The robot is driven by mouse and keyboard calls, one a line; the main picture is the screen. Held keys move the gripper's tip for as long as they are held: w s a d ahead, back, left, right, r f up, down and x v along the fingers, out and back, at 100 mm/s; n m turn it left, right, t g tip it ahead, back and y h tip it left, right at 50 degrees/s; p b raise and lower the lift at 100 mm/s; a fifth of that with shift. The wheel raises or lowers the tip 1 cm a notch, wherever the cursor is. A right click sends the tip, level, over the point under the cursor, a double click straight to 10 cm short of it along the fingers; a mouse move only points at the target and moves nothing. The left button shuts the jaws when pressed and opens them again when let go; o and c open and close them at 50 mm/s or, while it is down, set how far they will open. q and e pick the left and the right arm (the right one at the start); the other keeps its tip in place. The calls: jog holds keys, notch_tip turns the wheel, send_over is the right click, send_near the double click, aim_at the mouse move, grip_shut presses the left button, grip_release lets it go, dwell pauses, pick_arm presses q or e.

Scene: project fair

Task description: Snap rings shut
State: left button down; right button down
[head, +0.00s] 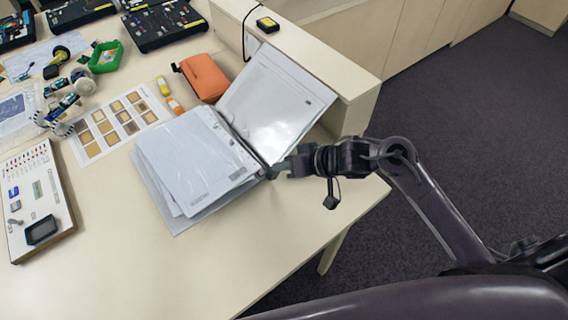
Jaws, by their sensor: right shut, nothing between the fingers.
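An open ring binder (283,97) lies on the table, its right cover leaning against the raised ledge at the table's right side. A stack of white sheets (195,158) lies on its left half. The ring mechanism runs along the spine between sheets and cover; the rings are too small to tell whether they are open or shut. My right gripper (272,173) is shut and empty at the near end of the spine, at or very close to it; contact cannot be told. My left gripper is not in view.
An orange pouch (204,77) lies behind the binder. A sheet of brown swatches (118,124) lies left of it, and a board with small parts (36,200) is at the far left. A small yellow-black device (267,24) sits on the ledge. The table front is clear.

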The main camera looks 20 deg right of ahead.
jog(key=shift+s+a+r+p, duration=0.1)
jog(key=shift+a+r+p, duration=0.05)
jog(key=shift+p, duration=0.15)
jog(key=shift+s+a+n+h+p, duration=0.2)
jog(key=shift+a+n+h+p, duration=0.25)
jog(key=shift+h, duration=0.35)
jog(key=shift+s+a+n+t+h, duration=0.15)
jog(key=shift+a+n+t+h, duration=0.1)
jog(key=shift+a+t+h, duration=0.2)
jog(key=shift+s+a+n+h+b, duration=0.2)
jog(key=shift+a+n+h+b, duration=0.2)
jog(key=shift+h, duration=0.25)
jog(key=shift+w+d, duration=0.1)
jog(key=shift+d, duration=0.1)
